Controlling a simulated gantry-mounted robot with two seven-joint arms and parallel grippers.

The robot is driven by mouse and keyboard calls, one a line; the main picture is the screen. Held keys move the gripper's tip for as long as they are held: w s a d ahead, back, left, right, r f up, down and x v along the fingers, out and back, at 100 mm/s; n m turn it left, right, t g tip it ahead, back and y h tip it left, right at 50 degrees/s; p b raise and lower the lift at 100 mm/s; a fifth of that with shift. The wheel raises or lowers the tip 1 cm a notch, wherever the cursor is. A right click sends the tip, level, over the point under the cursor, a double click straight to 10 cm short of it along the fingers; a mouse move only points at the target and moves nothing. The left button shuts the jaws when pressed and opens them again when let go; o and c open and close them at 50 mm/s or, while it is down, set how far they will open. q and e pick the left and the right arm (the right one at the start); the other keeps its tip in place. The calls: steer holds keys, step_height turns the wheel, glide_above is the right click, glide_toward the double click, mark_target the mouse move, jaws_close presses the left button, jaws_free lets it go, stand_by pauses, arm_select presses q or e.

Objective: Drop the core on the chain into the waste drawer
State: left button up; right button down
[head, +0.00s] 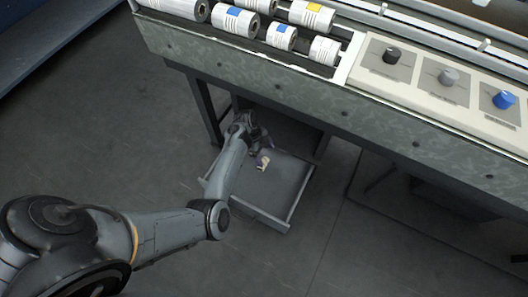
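The waste drawer (285,210) is pulled open under the machine, a shallow grey tray. My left arm reaches down over it, and my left gripper (262,150) is low at its back part, below the machine's edge. A small pale, yellowish piece (263,163), possibly the core, shows right at the gripper's tip. I cannot tell whether it is held or lies on the drawer floor. The fingers are too small and dark to read. My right gripper is not in view.
Several white rolls (234,21) with blue or yellow labels lie in the machine's channel above. A panel with black, grey and blue knobs (504,99) is at the right. A table leg (207,112) stands just left of the drawer. The floor in front is clear.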

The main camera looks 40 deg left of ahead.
arm_select(q)
steer(key=shift+o, duration=0.5)
steer(key=p+v, duration=0.6)
steer(key=v, duration=0.5)
steer(key=shift+s+f+p, duration=0.1)
steer(key=shift+s+p, duration=0.05)
steer(key=shift+p, duration=0.15)
